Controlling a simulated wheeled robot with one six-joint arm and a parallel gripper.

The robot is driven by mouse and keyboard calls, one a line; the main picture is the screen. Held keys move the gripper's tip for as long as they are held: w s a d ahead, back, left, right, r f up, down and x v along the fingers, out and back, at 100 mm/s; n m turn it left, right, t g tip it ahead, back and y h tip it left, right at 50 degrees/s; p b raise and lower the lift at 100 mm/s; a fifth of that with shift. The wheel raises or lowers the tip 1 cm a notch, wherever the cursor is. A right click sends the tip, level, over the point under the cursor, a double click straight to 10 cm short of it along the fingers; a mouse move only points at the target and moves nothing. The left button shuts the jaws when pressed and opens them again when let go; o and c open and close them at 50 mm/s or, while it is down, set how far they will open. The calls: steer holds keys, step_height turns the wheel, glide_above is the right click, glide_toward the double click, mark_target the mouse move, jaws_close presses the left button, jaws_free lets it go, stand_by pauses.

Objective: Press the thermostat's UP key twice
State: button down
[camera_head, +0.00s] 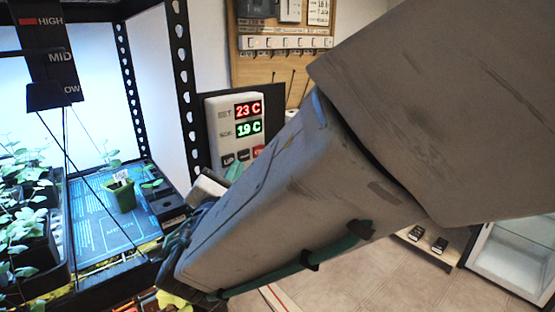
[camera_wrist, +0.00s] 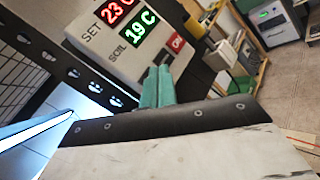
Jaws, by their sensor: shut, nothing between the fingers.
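The thermostat (camera_head: 216,118) is a pale box beside the black rack post. Its red SET display (camera_head: 248,109) reads 23 C and its green SOIL display (camera_head: 249,128) reads 19 C. The UP key (camera_head: 228,161) is the dark left key in the bottom row, beside another dark key (camera_head: 243,158) and a red key (camera_head: 259,152). My gripper (camera_wrist: 157,86) is shut and empty, its teal fingertips in front of the thermostat's lower part. They hide the UP key in the wrist view. The fingertips show just below the UP key in the head view; I cannot tell whether they touch it.
A perforated black post (camera_head: 184,90) stands left of the thermostat. The lit rack holds seedlings (camera_head: 25,220), a green pot (camera_head: 121,194) on a blue mat (camera_head: 95,245), and a HIGH/MID/LOW scale (camera_head: 50,55). A pegboard (camera_head: 260,68) hangs behind. My arm covers the right middle.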

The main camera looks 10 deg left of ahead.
steer(key=shift+w+a, duration=0.1)
stand_by(0.3)
steer(key=shift+w+a, duration=0.2)
steer(key=shift+a, duration=0.05)
steer(key=shift+w+a, duration=0.2)
stand_by(0.7)
steer(key=shift+s+d, duration=0.5)
steer(key=shift+d, duration=0.05)
stand_by(0.4)
steer(key=s+d, duration=0.3)
steer(key=shift+s+d, duration=0.1)
steer(key=shift+d, duration=0.3)
stand_by(0.5)
